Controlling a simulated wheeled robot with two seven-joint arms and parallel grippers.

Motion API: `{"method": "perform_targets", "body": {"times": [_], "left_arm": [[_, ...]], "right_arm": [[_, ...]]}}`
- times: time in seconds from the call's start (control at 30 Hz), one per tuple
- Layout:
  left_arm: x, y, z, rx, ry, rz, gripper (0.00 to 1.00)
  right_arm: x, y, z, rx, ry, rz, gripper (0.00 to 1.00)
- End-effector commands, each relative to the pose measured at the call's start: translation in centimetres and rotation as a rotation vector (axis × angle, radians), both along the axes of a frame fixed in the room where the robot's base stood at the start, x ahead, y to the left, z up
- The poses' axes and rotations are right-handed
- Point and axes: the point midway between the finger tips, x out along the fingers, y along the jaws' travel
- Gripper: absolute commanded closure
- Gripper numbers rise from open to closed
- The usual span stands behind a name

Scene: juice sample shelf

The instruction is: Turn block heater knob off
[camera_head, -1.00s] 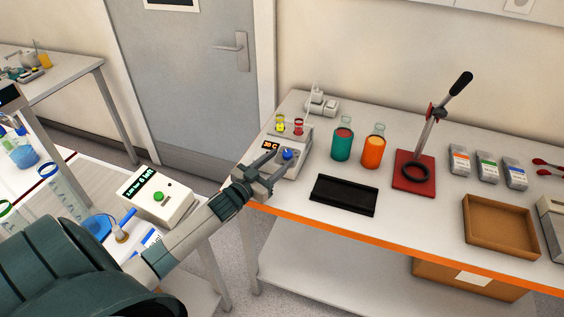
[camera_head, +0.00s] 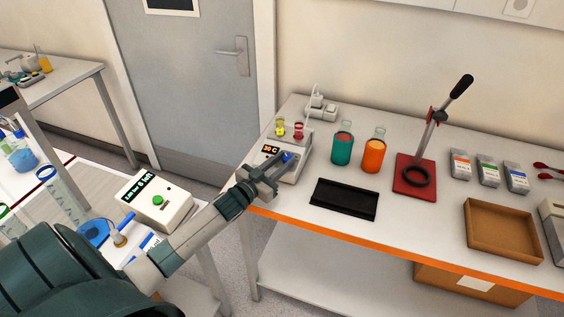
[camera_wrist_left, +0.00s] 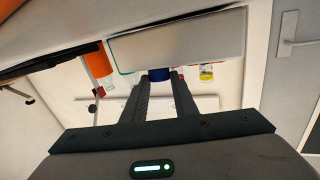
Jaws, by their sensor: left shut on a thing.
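The block heater (camera_head: 289,152) is a pale box at the left end of the bench, with an orange display reading about 30 C. Its blue knob (camera_head: 287,157) sits on the front part. My left gripper (camera_head: 279,164) reaches the knob from the front, its fingers shut on it. In the left wrist view the blue knob (camera_wrist_left: 159,74) shows between the fingertips (camera_wrist_left: 162,80). Two small vials, one yellow (camera_head: 280,131) and one red (camera_head: 298,131), stand in the heater's top. My right gripper is not in view.
A green flask (camera_head: 342,148) and an orange flask (camera_head: 373,155) stand right of the heater. A black tray (camera_head: 344,198) lies in front of them. A red-based press (camera_head: 415,176) and a brown box (camera_head: 501,229) are farther right. A white device (camera_head: 160,201) stands on the left table.

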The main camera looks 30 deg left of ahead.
Motion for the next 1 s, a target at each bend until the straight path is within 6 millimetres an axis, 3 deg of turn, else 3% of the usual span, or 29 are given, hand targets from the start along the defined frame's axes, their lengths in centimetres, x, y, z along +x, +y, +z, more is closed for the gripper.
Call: {"method": "perform_targets", "body": {"times": [0.47,1.0], "left_arm": [[0.0,-0.4,-0.1,-0.033,-0.007,0.103,0.96],[0.1,-1.2,-0.2,-0.104,-0.024,0.37,0.96]], "right_arm": [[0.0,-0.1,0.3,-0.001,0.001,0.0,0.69],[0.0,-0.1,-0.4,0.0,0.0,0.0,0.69]]}}
